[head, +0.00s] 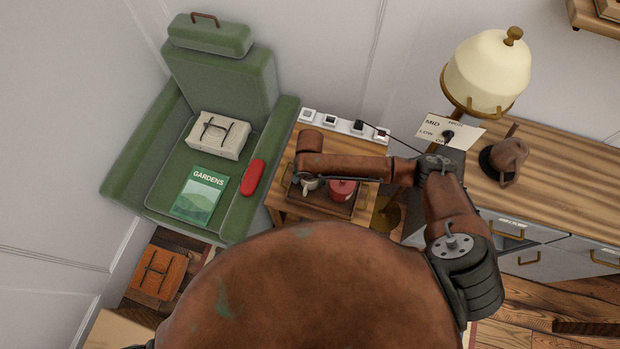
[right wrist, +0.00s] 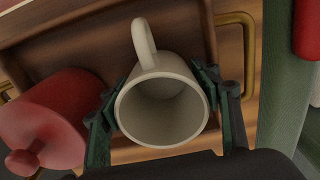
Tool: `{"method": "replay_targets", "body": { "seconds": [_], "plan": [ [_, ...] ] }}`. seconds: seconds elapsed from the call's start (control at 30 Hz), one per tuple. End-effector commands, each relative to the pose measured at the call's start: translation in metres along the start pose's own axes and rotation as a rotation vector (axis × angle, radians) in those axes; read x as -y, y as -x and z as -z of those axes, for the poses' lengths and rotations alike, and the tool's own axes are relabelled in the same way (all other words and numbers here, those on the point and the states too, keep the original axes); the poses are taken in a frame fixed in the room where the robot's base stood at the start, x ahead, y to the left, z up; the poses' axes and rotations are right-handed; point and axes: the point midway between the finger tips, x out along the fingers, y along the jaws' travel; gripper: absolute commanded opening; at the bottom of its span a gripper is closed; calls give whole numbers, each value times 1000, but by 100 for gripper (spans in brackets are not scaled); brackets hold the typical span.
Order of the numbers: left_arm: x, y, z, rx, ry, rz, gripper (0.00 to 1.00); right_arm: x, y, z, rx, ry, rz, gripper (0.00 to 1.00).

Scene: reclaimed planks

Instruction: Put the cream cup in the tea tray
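The cream cup (right wrist: 155,112) is upright in the right wrist view, its handle toward the top of the picture. My right gripper (right wrist: 161,88) has a finger against each side of the cup and is shut on it. In the head view the cup (head: 309,184) shows small under my right wrist, at the left part of the brown wooden tea tray (head: 325,208). The cup is over or in the tray; I cannot tell whether its base touches the tray floor. My left gripper is not in view.
A red lidded pot (head: 342,189) stands in the tray to the right of the cup. The tray is on a small wooden side table (head: 283,198). A green armchair (head: 150,150) is to the left. A lamp (head: 488,75) and a drawer cabinet (head: 550,185) are at the right.

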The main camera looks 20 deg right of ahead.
Motion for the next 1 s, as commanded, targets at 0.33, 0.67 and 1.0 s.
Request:
{"method": "replay_targets", "body": {
  "seconds": [0.33,0.67,1.0],
  "plan": [
    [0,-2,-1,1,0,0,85,0,2,0,-1,1,0,61],
    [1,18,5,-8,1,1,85,1,64,0,-1,1,4,61],
    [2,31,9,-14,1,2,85,0,116,0,0,0,0,61]
  ]
}}
